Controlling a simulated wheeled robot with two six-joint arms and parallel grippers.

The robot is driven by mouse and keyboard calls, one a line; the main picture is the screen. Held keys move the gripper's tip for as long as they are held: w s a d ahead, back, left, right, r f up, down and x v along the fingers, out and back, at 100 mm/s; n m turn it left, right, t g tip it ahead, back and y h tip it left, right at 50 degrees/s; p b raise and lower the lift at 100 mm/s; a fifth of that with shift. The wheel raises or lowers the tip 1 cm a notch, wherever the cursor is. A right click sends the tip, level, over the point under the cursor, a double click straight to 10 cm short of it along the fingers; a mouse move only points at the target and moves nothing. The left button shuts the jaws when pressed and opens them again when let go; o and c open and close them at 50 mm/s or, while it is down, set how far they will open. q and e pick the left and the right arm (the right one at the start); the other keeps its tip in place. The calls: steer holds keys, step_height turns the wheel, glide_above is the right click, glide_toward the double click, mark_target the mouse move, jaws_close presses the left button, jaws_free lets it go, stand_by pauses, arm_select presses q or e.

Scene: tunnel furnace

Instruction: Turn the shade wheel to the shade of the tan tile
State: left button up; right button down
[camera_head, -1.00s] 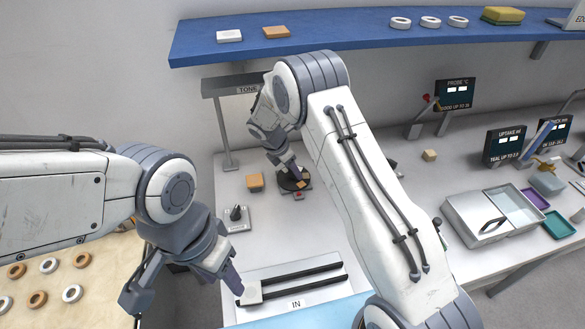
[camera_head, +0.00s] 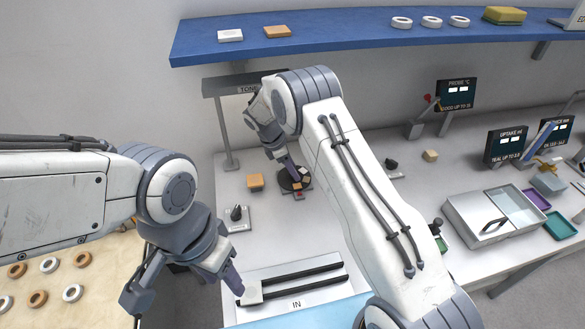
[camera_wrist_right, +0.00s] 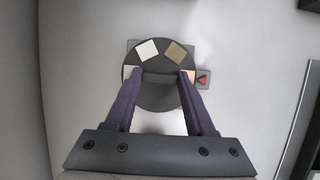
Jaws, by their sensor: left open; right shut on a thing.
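The shade wheel (camera_head: 284,183) is a dark disc with coloured patches on the bench. In the right wrist view the wheel (camera_wrist_right: 160,103) shows a white patch (camera_wrist_right: 147,49), an olive-brown patch (camera_wrist_right: 176,52) and a pale patch at left. A light tan patch (camera_wrist_right: 188,75), partly behind a finger, lies beside the red pointer (camera_wrist_right: 202,79). My right gripper (camera_wrist_right: 160,80) is shut on the wheel's dark grip bar. The tan tile (camera_head: 255,181) lies on the bench left of the wheel. My left gripper (camera_head: 186,292) is open and empty, low at left.
A TONE frame (camera_head: 228,125) stands behind the tile. A black knob (camera_head: 236,214) and the IN rails (camera_head: 295,284) are in front. The blue shelf (camera_head: 350,38) above holds a white tile (camera_head: 230,36), an orange-tan tile (camera_head: 277,31) and rings. A metal box (camera_head: 470,222) stands right.

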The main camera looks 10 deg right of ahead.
mark_target(285, 179)
steer(key=shift+r, duration=0.1)
steer(key=shift+c, duration=1.2)
jaws_free()
steer(key=b+v, duration=0.1)
steer(key=v, duration=0.6)
steer(key=shift+r+b, duration=0.2)
steer(key=shift+b, duration=0.2)
steer(key=shift+a, duration=0.1)
